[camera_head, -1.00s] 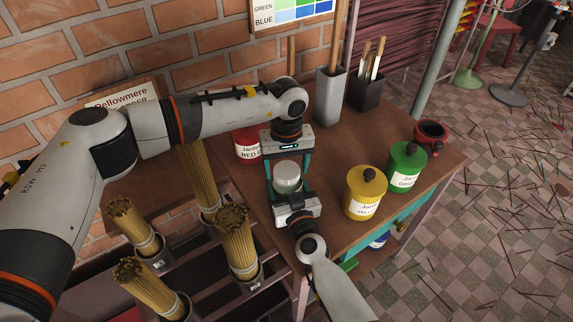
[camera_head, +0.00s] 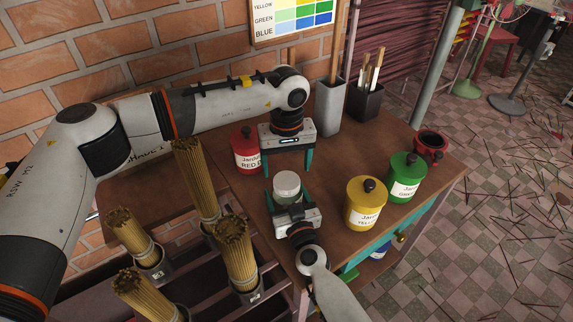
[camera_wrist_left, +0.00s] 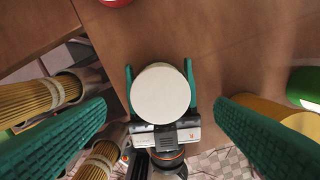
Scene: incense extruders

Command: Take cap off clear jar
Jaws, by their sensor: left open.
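The clear jar (camera_head: 288,192) stands on the brown table with a pale round cap (camera_wrist_left: 160,93) on top. My right gripper (camera_head: 289,192) has its teal fingers on both sides of the jar, close against it, reaching in from the front. My left gripper (camera_head: 287,169) is above and behind the jar, open and pointing down. In the left wrist view its green fingers stand wide apart, one on each side of the cap, with clear gaps and nothing between them in contact. The jar's lower body is partly hidden by the right gripper.
A red jar (camera_head: 246,157) stands left of my left gripper. Yellow (camera_head: 364,210) and green (camera_head: 404,184) jars and a red bowl (camera_head: 430,143) are to the right. A grey vase (camera_head: 329,108) and dark brush holder (camera_head: 366,102) stand behind. Incense bundles (camera_head: 236,250) stand front left.

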